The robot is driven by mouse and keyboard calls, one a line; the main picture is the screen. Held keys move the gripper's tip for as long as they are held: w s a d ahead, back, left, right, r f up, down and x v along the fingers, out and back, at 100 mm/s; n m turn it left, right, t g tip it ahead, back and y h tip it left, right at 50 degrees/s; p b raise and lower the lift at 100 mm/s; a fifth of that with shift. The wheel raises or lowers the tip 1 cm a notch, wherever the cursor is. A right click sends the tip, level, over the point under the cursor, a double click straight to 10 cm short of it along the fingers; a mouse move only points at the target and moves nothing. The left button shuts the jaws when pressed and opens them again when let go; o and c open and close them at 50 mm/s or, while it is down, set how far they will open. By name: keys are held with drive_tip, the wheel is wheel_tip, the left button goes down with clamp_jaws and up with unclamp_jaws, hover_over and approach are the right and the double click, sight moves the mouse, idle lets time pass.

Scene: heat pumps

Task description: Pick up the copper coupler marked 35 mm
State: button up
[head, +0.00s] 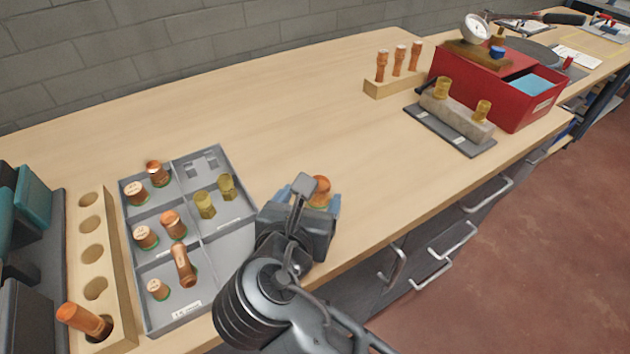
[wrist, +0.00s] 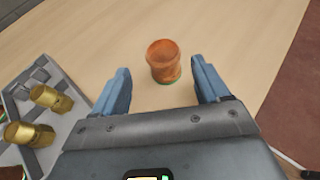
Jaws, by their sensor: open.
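A copper coupler (wrist: 163,62) with a green ring at its base stands upright on the bare wood between the open jaws of my gripper (wrist: 160,88). It touches neither finger in the wrist view. In the head view the same coupler (head: 320,190) is partly hidden by my gripper (head: 308,200). No size mark can be read on it. Several other copper couplers, such as one at the back left (head: 136,193), stand in the grey divided tray (head: 243,238); their marks are too small to read.
The tray, also holding brass fittings (head: 205,205), lies close to the left of my gripper. A wooden rack (head: 90,250) with a copper piece stands further left. A red box (head: 520,90) and a stone block (head: 455,110) stand at the back right. The middle table is clear.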

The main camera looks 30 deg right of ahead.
drive_tip(key=x, duration=0.6)
drive_tip(key=shift+s+d+r, duration=0.1)
drive_tip(key=shift+d, duration=0.1)
drive_tip(key=c, duration=1)
